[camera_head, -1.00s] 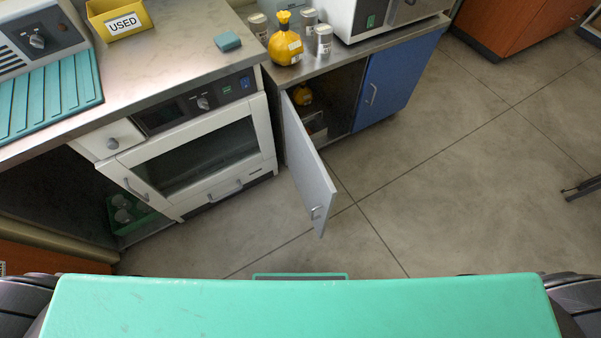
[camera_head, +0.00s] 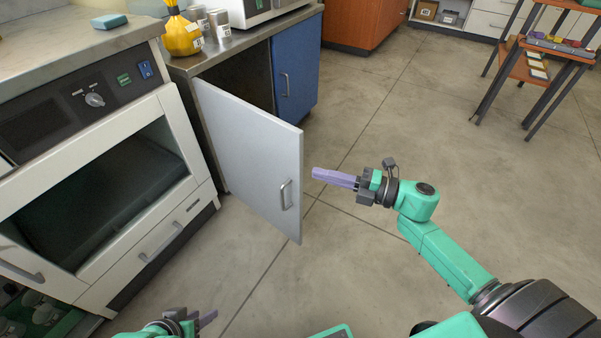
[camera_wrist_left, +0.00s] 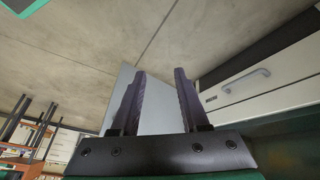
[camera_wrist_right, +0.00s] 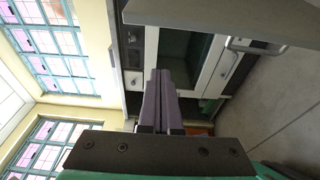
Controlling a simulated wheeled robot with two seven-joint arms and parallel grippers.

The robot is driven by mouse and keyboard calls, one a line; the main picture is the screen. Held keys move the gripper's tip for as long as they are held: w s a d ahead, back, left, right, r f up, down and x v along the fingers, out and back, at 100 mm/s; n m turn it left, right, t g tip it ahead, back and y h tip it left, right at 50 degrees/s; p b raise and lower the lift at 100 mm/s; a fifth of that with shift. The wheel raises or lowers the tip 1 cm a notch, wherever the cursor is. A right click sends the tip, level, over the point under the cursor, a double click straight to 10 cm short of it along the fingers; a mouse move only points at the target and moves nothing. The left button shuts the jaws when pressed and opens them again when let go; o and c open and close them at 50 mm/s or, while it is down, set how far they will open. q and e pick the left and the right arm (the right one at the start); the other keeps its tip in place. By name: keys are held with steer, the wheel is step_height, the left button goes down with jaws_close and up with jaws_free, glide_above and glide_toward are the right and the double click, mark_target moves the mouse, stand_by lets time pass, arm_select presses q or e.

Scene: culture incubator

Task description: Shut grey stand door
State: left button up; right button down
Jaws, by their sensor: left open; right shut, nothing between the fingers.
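The grey stand door (camera_head: 250,150) stands wide open in the head view, swung out from the stand beside the oven-like unit. Its handle (camera_head: 285,194) is near the free edge. My right gripper (camera_head: 318,174) is shut and empty, just right of the door's free edge, with a small gap. In the right wrist view the shut fingers (camera_wrist_right: 160,75) point toward the door (camera_wrist_right: 225,18), which crosses the top. My left gripper (camera_head: 208,318) is low at the bottom of the head view. Its fingers (camera_wrist_left: 158,85) are apart and empty in the left wrist view, with the door behind them.
The white oven-like unit (camera_head: 180,222) stands left of the door. A blue cabinet door (camera_head: 297,75) is shut to the right of the opening. Open floor (camera_head: 400,270) lies right of the door, with a shelf rack (camera_head: 560,55) beyond.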

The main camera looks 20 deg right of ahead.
mark_target(301, 156)
steer(key=w+a, duration=0.1)
steer(key=w, duration=0.1)
steer(key=w+a+b, duration=0.1)
steer(key=w, duration=0.2)
steer(key=w+a+b, duration=0.1)
steer(key=w, duration=0.1)
steer(key=shift+w+a, duration=0.15)
steer(key=shift+a, duration=0.25)
arm_select(q)
steer(key=w+d+f+t+h, duration=0.2)
steer(key=d+f+t, duration=0.1)
steer(key=d, duration=0.2)
steer(key=shift+d, duration=0.15)
arm_select(e)
steer(key=shift+w+d, duration=0.15)
steer(key=shift+d, duration=0.2)
arm_select(q)
steer(key=shift+w, duration=0.1)
